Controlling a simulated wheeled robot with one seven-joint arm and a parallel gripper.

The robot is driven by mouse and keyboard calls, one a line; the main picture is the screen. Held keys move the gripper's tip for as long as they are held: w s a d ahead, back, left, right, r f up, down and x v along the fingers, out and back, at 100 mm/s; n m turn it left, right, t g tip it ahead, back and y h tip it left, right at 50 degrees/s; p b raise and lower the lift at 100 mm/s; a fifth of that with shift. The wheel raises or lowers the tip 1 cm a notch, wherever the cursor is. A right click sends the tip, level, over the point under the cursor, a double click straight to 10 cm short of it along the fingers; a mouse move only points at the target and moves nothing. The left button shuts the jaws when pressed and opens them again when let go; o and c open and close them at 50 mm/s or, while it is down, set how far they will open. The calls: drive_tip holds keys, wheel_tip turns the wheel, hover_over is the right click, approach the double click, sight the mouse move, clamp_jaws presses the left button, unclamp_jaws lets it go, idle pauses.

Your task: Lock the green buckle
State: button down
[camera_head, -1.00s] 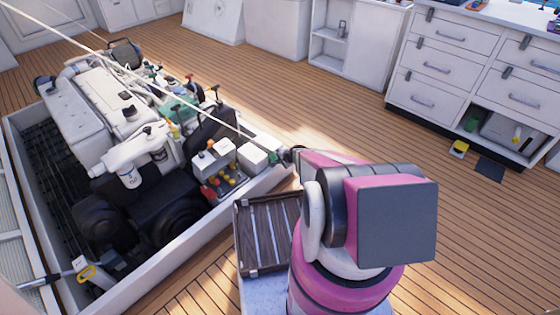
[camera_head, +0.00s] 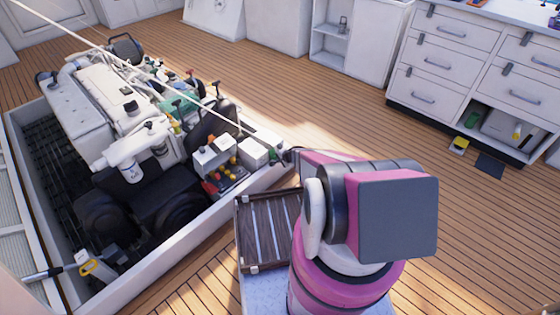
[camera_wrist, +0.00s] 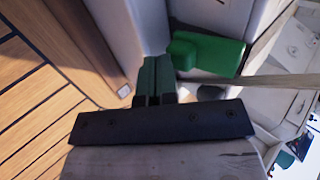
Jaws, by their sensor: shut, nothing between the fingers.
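The green buckle (camera_wrist: 208,54) is a solid green block beside the white box's edge in the wrist view. In the head view it is a small green spot (camera_head: 273,156) at the right rim of the engine hatch. My gripper (camera_wrist: 155,62) is shut and empty, its two dark fingers together just left of the buckle. The fingertips look very close to the buckle; I cannot tell whether they touch it. In the head view my gripper (camera_head: 284,155) is small and partly hidden by my arm.
The engine (camera_head: 105,100) fills the open hatch, whose white rim (camera_head: 180,255) stands above the wooden floor. A white box (camera_head: 253,153) is near the buckle. A slatted wooden crate (camera_head: 268,230) stands beside my arm.

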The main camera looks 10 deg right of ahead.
drive_tip(key=shift+w+a+f, duration=0.1)
drive_tip(key=shift+w+f, duration=0.05)
drive_tip(key=shift+f, duration=0.05)
drive_tip(key=shift+r, duration=0.15)
drive_tip(key=shift+r, duration=0.7)
